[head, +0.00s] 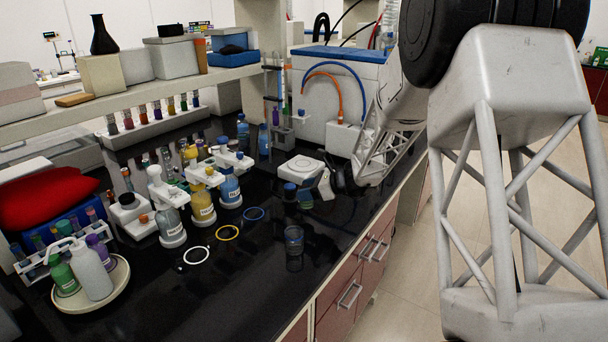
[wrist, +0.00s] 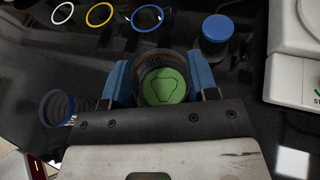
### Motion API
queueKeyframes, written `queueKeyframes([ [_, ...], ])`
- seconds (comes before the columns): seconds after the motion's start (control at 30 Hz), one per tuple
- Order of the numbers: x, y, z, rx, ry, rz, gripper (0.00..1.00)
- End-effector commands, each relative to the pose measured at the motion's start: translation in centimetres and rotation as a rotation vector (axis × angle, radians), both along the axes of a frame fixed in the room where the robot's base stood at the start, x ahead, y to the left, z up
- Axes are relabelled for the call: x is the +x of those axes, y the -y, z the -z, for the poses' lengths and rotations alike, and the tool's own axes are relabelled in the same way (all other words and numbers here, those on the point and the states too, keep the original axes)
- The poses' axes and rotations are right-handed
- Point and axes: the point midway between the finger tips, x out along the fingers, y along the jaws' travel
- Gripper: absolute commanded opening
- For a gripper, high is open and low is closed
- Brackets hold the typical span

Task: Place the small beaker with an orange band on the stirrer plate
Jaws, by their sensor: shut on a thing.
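My gripper (wrist: 165,82) is shut on a small round beaker (wrist: 147,62). Its blue fingers press on the left and right sides, and green shows inside it. The rim looks brownish; an orange band cannot be made out clearly. In the head view the beaker (head: 305,199) is at my gripper (head: 318,188), partly hidden, and its height over the counter is hard to tell. The white stirrer plate (head: 302,166) is on the black counter just behind my gripper. It also shows at the right edge of the wrist view (wrist: 290,82), apart from the beaker.
A blue-capped bottle (wrist: 217,28) stands close beyond my gripper. Another clear beaker (head: 294,240) stands near the counter's front edge. White (head: 196,255), yellow (head: 227,232) and blue (head: 253,214) rings lie flat on the counter. Labelled bottles (head: 203,205) stand left. The front counter is fairly clear.

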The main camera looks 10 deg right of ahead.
Motion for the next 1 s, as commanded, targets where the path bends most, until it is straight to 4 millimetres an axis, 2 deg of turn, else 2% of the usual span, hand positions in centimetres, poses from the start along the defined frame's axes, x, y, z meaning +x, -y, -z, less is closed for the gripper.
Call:
queueKeyframes([
  [0.3, 6.8, 1.9, -4.1, -0.006, 0.005, 0.206, 0.24],
  [0.5, 9.7, 3.0, -6.2, 0.004, 0.003, 0.309, 0.24],
  [0.63, 10.4, 3.2, -6.8, 0.008, 0.002, 0.333, 0.24],
  [1.0, 10.5, 3.3, -6.8, 0.009, 0.002, 0.335, 0.24],
])
